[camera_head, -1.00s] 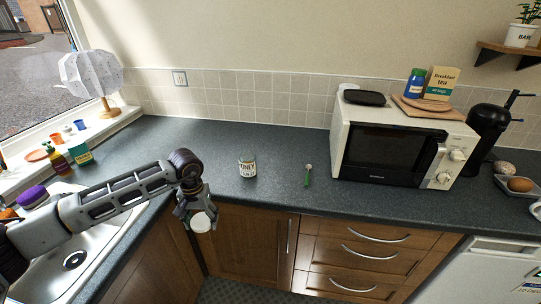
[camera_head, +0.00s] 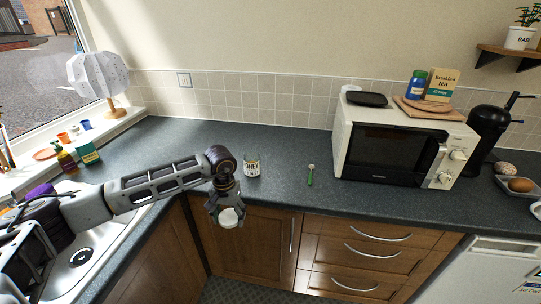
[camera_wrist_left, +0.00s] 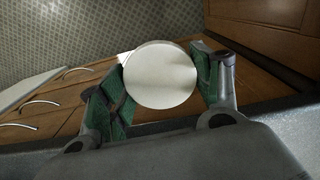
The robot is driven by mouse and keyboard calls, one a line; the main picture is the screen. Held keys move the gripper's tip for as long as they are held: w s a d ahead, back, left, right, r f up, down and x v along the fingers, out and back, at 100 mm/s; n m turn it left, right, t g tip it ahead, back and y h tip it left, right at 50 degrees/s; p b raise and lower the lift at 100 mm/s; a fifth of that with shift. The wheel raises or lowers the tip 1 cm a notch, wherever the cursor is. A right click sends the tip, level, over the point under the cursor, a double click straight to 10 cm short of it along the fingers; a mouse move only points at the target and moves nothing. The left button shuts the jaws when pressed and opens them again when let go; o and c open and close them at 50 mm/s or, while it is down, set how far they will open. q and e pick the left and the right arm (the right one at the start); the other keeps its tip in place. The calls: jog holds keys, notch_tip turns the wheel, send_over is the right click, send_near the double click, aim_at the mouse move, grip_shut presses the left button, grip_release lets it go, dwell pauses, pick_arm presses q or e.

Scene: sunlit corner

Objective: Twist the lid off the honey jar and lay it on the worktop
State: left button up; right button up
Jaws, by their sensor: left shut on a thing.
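The honey jar (camera_head: 251,165) stands upright on the dark worktop (camera_head: 285,150), partly beside my left wrist in the head view. Its top looks open, with no lid on it. My left gripper (camera_head: 229,213) is shut on the round white lid (camera_head: 231,217), in front of the worktop's front edge and before the cupboard door. The left wrist view shows the lid (camera_wrist_left: 160,75) between the two green-padded fingers (camera_wrist_left: 163,88). My right gripper is in neither view.
A white microwave (camera_head: 398,145) stands further right. The sink (camera_head: 85,262) is at the left. The worktop behind the jar is clear.

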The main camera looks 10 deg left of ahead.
pick_arm(q)
jog(key=shift+d, duration=0.15)
jog(key=shift+w+d+r, duration=0.25)
jog(key=shift+r, duration=0.3)
jog(key=shift+w+d+r+p, duration=0.3)
jog(key=shift+d+r+p, duration=0.1)
jog(key=shift+d+r, duration=0.3)
jog(key=w+d+r+m, duration=0.1)
jog(key=r+m, duration=0.3)
jog(key=m, duration=1.2)
jog(key=w+d+r+m+p, duration=0.1)
jog(key=w+r+m, duration=0.2)
jog(key=m, duration=1.4)
jog(key=shift+w+r, duration=0.3)
jog(key=shift+r, duration=0.15)
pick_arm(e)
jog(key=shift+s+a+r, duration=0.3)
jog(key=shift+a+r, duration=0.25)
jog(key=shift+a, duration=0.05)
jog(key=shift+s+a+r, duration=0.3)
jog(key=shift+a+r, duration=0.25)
